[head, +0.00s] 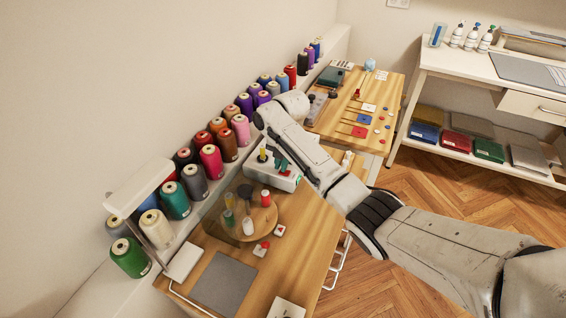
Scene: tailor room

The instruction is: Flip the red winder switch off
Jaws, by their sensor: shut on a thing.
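The winder (287,183) is a white box-shaped machine on the wooden bench, near the picture's middle. The red winder switch (285,173) shows as a small red patch on its top. My arm reaches in from the lower right and bends above the bench. My gripper (282,164) is only partly in view, as dark fingers below the arm. It is down at the winder, shut on the red switch as far as I can tell. The arm and fingers hide part of the switch, so I cannot tell which way it is tipped.
A round wooden stand (258,222) with several spools is just in front of the winder. Small white boxes with red buttons (279,231) lie beside it. A rack of thread cones (210,160) lines the wall. A grey mat (222,284) lies at the bench's near end.

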